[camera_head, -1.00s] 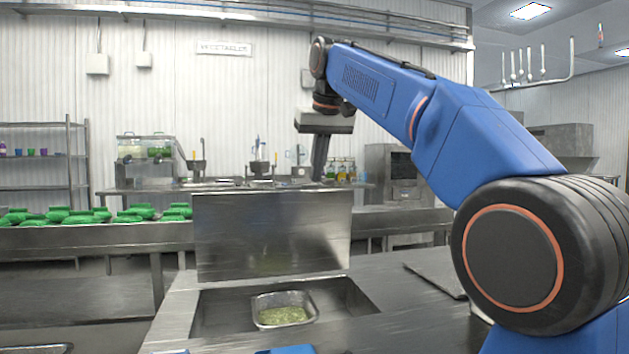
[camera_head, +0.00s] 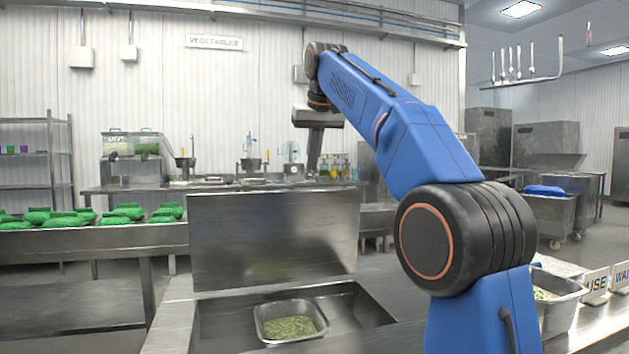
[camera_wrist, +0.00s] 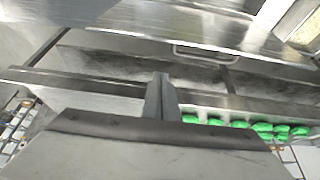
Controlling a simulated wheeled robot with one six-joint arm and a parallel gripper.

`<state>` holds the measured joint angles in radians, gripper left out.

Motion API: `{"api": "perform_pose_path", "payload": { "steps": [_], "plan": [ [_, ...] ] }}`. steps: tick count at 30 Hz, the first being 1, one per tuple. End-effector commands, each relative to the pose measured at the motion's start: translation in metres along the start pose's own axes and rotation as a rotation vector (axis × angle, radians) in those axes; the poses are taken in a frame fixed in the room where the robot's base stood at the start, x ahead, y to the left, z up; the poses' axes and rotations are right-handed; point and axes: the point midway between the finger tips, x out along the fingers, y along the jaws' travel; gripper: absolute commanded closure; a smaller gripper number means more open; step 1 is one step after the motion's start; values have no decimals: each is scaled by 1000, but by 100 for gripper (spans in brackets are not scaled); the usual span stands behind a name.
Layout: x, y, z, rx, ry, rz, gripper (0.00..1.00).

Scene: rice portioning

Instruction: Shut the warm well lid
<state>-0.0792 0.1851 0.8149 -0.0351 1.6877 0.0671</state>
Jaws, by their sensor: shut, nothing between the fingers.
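The warm well lid (camera_head: 272,242) is a plain steel panel standing open and upright at the back edge of the well in the head view. The well (camera_head: 355,305) is open below it, with a steel pan (camera_head: 262,322) of greenish rice inside. My gripper (camera_head: 313,168) is above the lid's top edge, pointing down and slightly tilted; I cannot tell whether it touches the lid. In the wrist view my gripper (camera_wrist: 160,90) has its fingers together and empty. A bar handle (camera_wrist: 205,53) shows ahead on a steel surface, probably the lid's outer face.
Green bags (camera_head: 128,213) lie on a steel counter behind left. A back table (camera_head: 115,188) holds dispensers and bottles. On the right are another food pan (camera_head: 562,300) and small signs (camera_head: 597,282). There is free space above the well.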

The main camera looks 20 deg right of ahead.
Motion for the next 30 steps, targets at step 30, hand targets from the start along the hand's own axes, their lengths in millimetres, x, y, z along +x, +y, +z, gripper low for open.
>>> {"api": "perform_pose_path", "payload": {
  "steps": [30],
  "plan": [
    [40, 0, 38, 0, 1, 0, 100]
  ]
}}
